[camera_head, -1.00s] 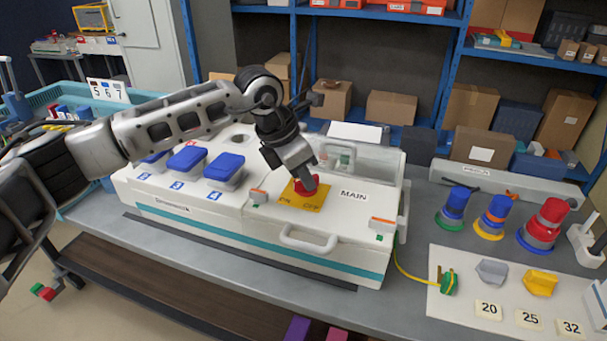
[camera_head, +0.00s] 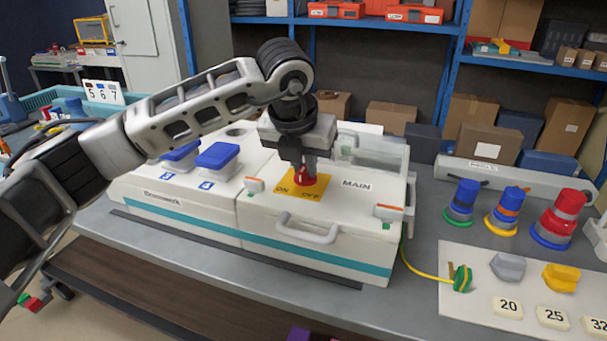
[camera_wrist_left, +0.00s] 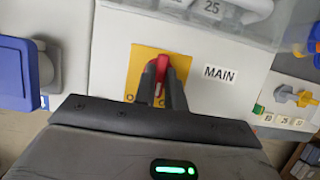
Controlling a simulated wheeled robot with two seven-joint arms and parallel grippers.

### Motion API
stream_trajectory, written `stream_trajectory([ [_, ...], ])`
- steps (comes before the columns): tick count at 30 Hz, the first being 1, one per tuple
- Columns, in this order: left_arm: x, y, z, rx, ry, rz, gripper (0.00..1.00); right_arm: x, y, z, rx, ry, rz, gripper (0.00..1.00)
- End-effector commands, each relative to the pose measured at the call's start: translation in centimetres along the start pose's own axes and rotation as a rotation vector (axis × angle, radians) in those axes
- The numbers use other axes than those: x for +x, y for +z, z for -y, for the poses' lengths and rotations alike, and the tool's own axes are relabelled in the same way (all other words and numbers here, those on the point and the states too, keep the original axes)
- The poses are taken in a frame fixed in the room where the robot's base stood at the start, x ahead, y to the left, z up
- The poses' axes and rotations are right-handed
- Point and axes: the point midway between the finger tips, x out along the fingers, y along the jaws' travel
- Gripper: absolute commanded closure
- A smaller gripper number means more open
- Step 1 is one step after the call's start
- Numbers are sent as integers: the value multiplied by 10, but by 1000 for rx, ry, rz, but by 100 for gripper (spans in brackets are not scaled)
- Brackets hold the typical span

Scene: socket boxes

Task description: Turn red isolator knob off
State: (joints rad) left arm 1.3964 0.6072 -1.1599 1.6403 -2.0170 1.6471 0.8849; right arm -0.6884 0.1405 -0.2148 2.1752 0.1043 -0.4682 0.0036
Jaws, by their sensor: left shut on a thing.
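The red isolator knob (camera_head: 304,177) sits on a yellow plate (camera_head: 318,188) marked ON and OFF, on the white socket box (camera_head: 225,216) beside the MAIN label. My left gripper (camera_head: 305,170) comes down on it from above and is shut on the knob. In the left wrist view, the red knob (camera_wrist_left: 161,68) stands between the two dark fingers (camera_wrist_left: 160,92), and the yellow plate (camera_wrist_left: 140,70) shows around it. The knob's lower part is hidden by the fingers. My right gripper is not in view.
Blue-lidded sockets (camera_head: 218,156) are left of the knob. A handle (camera_head: 308,235) is on the box front. Cardboard boxes (camera_head: 485,150) fill the back shelf.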

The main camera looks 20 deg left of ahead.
Motion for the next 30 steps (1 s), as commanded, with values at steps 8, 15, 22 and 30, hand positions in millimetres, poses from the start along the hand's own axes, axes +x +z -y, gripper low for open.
stream_trajectory([
  [8,2,0,2,-243,101,1,100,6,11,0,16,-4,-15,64],
  [15,1,1,4,-446,184,1,100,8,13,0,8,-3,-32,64],
  [22,1,1,4,-599,248,0,100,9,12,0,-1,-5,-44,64],
  [30,0,2,4,-706,292,-1,100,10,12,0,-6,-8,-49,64],
])
